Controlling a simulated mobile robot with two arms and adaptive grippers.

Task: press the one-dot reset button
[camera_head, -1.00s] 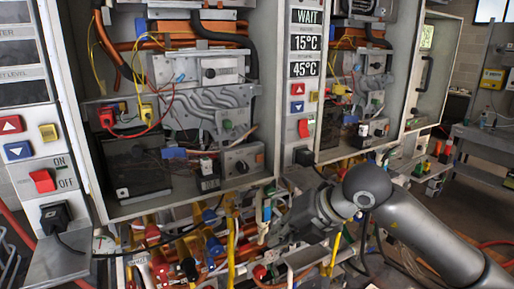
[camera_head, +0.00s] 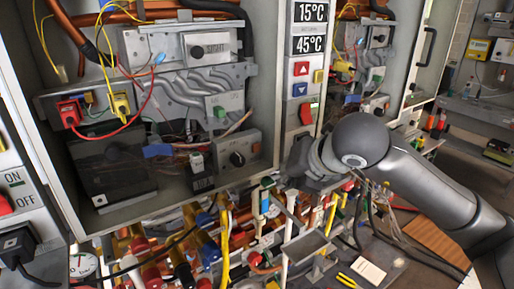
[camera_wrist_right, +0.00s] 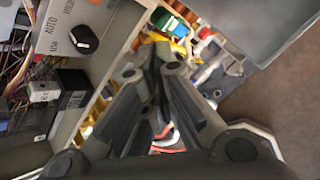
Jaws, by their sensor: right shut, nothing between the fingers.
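My right gripper (camera_head: 297,168) is at the lower edge of the middle control strip, in front of the open heater cabinets. In the right wrist view its fingers (camera_wrist_right: 158,62) are together and empty, near a grey box with a black AUTO knob (camera_wrist_right: 84,40). The strip above the gripper carries a red up-arrow button (camera_head: 301,69), a blue down-arrow button (camera_head: 300,90), a yellow button (camera_head: 319,76) and a red rocker switch (camera_head: 308,113). I cannot make out dot marks on any button, so I cannot tell which is the one-dot reset button. My left gripper is not in view.
A grey knob box (camera_head: 238,155) and a black box (camera_head: 117,172) sit inside the left cabinet (camera_head: 205,197). Pipes, valves and cables crowd the space below. A yellow cable (camera_head: 224,245) hangs there. A workbench (camera_head: 485,112) stands at the far right.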

